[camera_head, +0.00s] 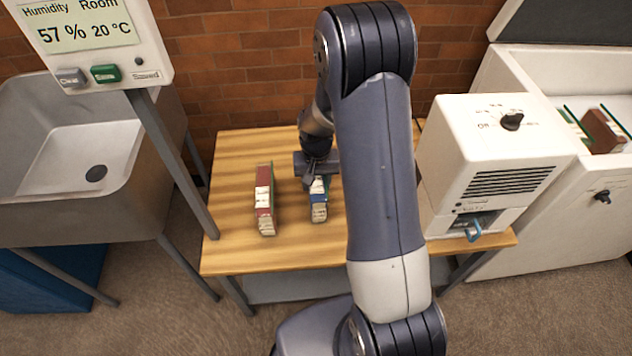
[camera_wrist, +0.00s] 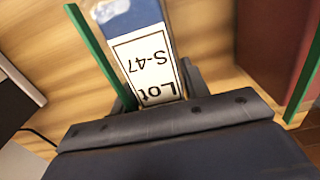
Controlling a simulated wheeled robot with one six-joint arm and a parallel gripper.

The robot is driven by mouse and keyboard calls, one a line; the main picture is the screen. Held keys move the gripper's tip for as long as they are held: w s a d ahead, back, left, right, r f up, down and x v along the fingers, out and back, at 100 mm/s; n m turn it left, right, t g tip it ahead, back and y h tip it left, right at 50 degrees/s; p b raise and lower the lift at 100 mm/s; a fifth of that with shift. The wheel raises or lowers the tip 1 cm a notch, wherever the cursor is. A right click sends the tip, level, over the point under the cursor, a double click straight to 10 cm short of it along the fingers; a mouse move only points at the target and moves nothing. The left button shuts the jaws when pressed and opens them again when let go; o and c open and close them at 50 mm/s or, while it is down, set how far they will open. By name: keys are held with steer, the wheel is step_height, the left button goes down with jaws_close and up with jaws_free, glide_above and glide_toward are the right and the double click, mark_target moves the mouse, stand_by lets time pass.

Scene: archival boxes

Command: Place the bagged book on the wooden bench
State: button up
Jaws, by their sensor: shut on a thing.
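A blue book with white bands (camera_head: 319,200) stands upright at the middle of the wooden bench (camera_head: 235,155). I cannot tell whether its base touches the wood. My gripper (camera_head: 318,180) is shut on its upper part, and my arm hides some of it. In the wrist view the book (camera_wrist: 130,18) carries a white label reading "Lot S-47", between my gripper's fingers (camera_wrist: 155,98). A green edge runs along its left side there. I cannot make out a bag clearly.
A red book with white bands (camera_head: 265,200) stands on the bench to the left, apart from the blue one. A white machine (camera_head: 490,165) occupies the bench's right end. A steel sink (camera_head: 70,150) is left, an open white chest (camera_head: 560,200) right. The bench's front left is clear.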

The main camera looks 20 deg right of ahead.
steer(key=shift+f, duration=0.2)
steer(key=o, duration=1.4)
steer(key=shift+r, duration=0.15)
step_height(320, 180, up, 12)
steer(key=shift+r+p, duration=0.1)
steer(key=shift+p, duration=0.75)
